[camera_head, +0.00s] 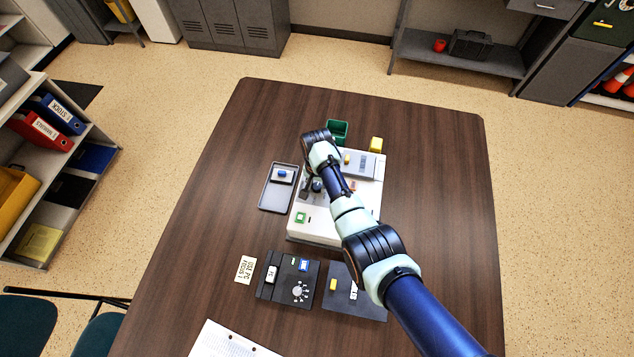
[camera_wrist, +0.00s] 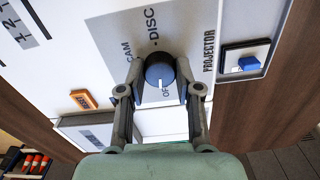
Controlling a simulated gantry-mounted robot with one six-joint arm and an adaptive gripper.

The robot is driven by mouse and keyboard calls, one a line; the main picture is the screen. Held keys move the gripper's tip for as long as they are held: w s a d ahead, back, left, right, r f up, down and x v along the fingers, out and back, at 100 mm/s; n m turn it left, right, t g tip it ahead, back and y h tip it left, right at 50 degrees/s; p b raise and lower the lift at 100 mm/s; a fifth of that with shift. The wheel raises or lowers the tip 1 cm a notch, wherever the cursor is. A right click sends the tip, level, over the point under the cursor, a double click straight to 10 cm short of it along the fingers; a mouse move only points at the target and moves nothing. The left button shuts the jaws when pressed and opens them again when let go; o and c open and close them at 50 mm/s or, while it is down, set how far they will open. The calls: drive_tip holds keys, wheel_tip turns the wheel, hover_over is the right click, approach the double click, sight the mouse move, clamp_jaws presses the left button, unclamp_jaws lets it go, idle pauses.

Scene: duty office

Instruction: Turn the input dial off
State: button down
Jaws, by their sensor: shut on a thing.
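A white mark on the knob points down in the wrist view, towards the partly hidden OFF label. My gripper (camera_wrist: 161,78) is shut on the dial, one finger on each side. In the head view, my gripper (camera_head: 311,187) is over the left part of the white console (camera_head: 322,228), and my arm hides part of that console.
A dark tray (camera_head: 268,203) lies left of the console. Dark panels (camera_head: 270,290) lie in front. The table's right side is clear.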

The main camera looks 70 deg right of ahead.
sight(317, 186)
drive_tip(key=shift+n, duration=0.7)
drive_tip(key=c, duration=0.8)
unclamp_jaws()
drive_tip(key=shift+r, duration=0.1)
wheel_tip(317, 186, up, 12)
drive_tip(key=shift+f, duration=0.1)
